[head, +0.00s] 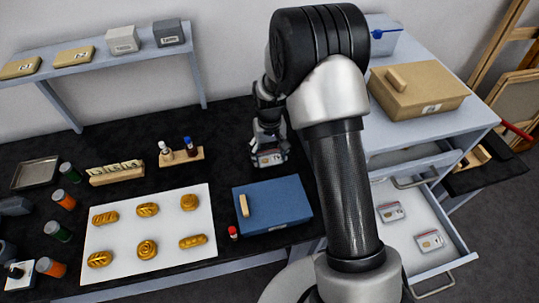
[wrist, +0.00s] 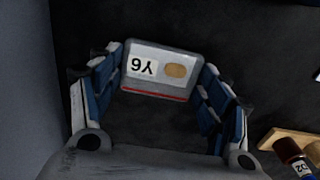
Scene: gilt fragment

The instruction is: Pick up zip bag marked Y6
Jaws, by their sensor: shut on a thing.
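The zip bag marked Y6 (wrist: 163,68) is a small clear-grey bag with a white label, a tan oval piece and a red line along one edge. It sits between the two blue-padded fingers of my gripper (wrist: 160,88), which are shut on it. The label reads upside down in the wrist view. In the head view my gripper (head: 268,150) is over the black bench top behind the blue box, with the bag (head: 270,158) at its fingertips. I cannot tell from these views whether the bag touches the bench.
A blue box (head: 285,203) stands just in front of my gripper. A wooden holder with small bottles (head: 182,157) is to the left, beyond a white sheet (head: 150,270) with several gilt pieces. At right, an open drawer (head: 455,265) holds two similar bags (head: 391,212).

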